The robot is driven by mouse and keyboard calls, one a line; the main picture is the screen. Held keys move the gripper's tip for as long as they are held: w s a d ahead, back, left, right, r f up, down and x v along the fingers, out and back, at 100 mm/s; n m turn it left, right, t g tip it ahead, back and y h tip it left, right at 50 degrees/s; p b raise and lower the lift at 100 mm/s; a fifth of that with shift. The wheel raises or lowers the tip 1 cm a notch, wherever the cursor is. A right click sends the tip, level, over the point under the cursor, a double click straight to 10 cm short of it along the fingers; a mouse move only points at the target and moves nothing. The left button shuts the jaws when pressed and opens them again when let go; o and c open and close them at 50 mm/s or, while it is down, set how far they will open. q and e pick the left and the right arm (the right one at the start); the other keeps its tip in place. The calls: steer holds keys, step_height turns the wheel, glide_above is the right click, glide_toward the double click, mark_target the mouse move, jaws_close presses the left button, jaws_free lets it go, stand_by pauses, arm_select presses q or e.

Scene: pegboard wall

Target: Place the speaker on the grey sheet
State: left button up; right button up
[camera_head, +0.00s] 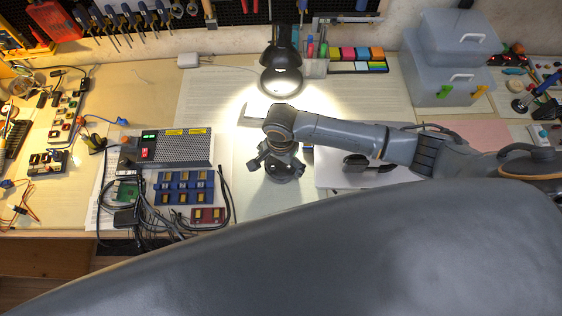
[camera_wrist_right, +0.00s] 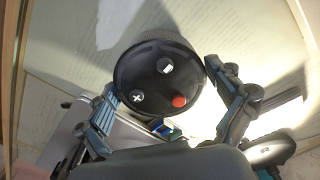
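The speaker (camera_wrist_right: 160,78) is a black round body. Its top face carries a white plus, a white square and a red button. In the wrist view it sits between the fingertips of my right gripper (camera_wrist_right: 160,76), one on each side and very close. I cannot tell whether they press on it. In the head view my right gripper (camera_head: 279,160) points down at the lit middle of the bench and largely hides the speaker. A pale grey-green sheet (camera_head: 262,203) lies under and in front of it; I cannot tell whether the speaker touches it. My left gripper is not visible.
A desk lamp (camera_head: 281,75) stands just behind my gripper. To the left are a power supply (camera_head: 172,148), blue modules (camera_head: 184,187) and loose cables. To the right a dark mouse-like object (camera_head: 358,162) lies on a light panel (camera_head: 330,178). Storage boxes (camera_head: 450,60) stand at back right.

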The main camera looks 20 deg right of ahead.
mark_target(281, 164)
stand_by(0.3)
step_height(281, 164, up, 12)
steer(key=shift+r, duration=0.15)
stand_by(0.4)
stand_by(1.0)
